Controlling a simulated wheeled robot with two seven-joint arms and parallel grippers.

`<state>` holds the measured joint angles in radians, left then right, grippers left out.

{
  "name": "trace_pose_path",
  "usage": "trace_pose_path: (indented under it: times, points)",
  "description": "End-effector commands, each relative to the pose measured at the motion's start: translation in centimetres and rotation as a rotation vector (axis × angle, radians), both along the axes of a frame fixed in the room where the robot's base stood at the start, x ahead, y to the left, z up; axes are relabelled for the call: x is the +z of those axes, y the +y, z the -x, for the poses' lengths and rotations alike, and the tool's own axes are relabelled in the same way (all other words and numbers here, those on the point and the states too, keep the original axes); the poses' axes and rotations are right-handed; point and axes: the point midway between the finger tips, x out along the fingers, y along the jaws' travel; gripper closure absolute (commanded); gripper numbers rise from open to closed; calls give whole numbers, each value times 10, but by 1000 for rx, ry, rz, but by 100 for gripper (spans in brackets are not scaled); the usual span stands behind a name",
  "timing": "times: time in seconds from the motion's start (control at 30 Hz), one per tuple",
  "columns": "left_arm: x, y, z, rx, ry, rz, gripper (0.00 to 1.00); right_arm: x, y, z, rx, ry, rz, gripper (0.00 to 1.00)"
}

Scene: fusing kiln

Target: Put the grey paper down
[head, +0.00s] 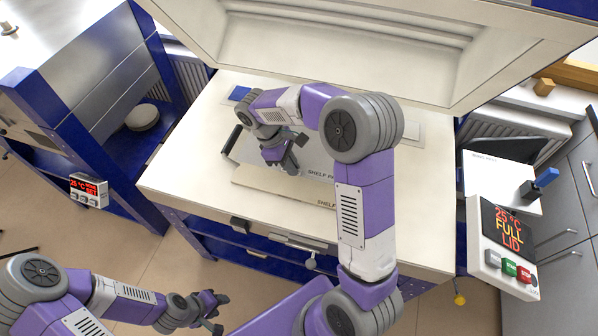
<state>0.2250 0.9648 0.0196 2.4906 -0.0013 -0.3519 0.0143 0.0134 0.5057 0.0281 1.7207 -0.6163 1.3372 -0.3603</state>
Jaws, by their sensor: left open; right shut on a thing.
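I cannot tell whether the sheet touches the shelf. My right forearm hides the right part of the sheet and shelf. My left gripper (214,309) is open and empty, low at the front left, away from the kiln.
The raised kiln lid (400,50) spans the top. A control box (502,245) reading "25 °C FULL LID" stands at right. A blue-framed cabinet (95,95) with a small controller (89,191) stands at left. Floor is clear between cabinet and kiln.

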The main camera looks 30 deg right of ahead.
Motion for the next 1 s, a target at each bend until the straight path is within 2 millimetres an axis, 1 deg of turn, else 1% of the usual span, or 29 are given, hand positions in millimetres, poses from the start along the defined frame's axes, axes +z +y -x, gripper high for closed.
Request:
trace_pose_path:
  times: [0.2, 0.43, 0.6, 0.7, 0.9, 1.0]
  points:
    - [-9, 0, 0, 0, -1, 0, 57, -37, 0, 1, -1, 3, 1, 100]
    - [-14, 0, 0, 0, -1, 0, 57, -61, 0, 1, 0, 3, 1, 100]
    - [-21, 0, 0, 0, -1, 0, 57, -90, 0, 1, -1, 4, 0, 100]
    - [-22, 0, 0, 0, 0, 0, 57, -96, 0, 0, -1, 2, 1, 100]
    - [-21, 0, 0, 0, 0, 0, 57, -94, 0, 0, -1, 1, 1, 100]
    - [-23, 0, 0, 0, 0, 0, 57, -97, 0, 0, -1, 1, 1, 100]
